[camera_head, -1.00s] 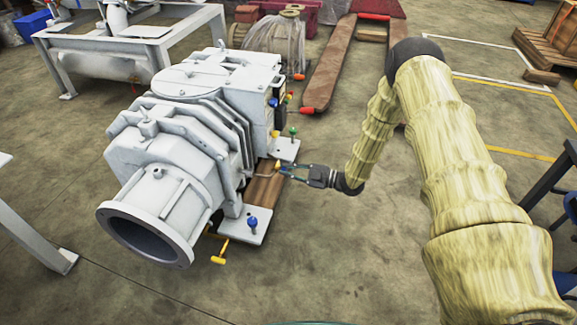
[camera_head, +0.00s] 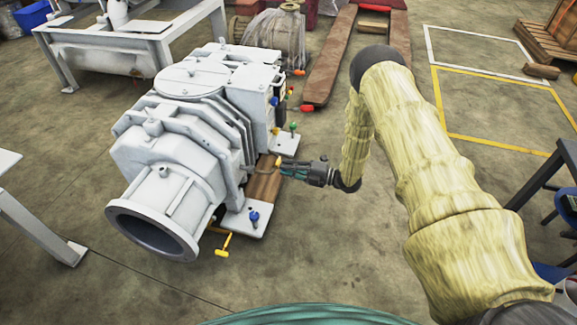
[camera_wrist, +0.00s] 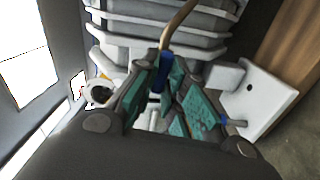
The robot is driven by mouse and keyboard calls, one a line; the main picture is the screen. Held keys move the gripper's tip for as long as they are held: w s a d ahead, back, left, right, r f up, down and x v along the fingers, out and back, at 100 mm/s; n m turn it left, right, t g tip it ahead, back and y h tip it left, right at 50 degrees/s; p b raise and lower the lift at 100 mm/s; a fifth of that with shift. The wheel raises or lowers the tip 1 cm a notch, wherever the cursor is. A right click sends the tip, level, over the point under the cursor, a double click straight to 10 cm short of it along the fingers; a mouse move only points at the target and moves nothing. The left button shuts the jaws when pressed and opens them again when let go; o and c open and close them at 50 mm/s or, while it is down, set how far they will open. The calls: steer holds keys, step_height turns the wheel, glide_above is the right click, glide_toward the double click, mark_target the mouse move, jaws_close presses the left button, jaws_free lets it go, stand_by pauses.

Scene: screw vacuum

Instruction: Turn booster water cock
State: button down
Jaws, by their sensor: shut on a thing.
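The large white vacuum pump (camera_head: 190,130) carries several small coloured cocks; no label tells me which is the booster water cock. My gripper (camera_head: 282,169) reaches in from the right at the pump's side, above the wooden block (camera_head: 263,185). Its fingertips are beside a thin pipe with a yellow-orange piece (camera_head: 278,160). In the wrist view, my gripper (camera_wrist: 163,78) has its teal fingers close together around a small dark-blue cock handle (camera_wrist: 156,78) at the end of a brown pipe (camera_wrist: 178,25). The fingers hide part of the handle.
A green-knobbed cock (camera_head: 293,127), a blue-knobbed cock (camera_head: 254,217) and a yellow T-handle (camera_head: 224,243) are around the pump's base. A red handle (camera_head: 306,108) sticks out behind. The floor right of the pump is clear; a dark table (camera_head: 545,180) stands at the far right.

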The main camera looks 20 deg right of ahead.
steer(key=shift+f, duration=0.1)
stand_by(0.3)
steer(key=shift+s, duration=0.1)
steer(key=c, duration=1.5)
jaws_free()
steer(key=shift+d, duration=0.1)
steer(key=v, duration=1.1)
steer(key=shift+s+d, duration=0.25)
steer(key=shift+d, duration=0.05)
steer(key=shift+a, duration=0.1)
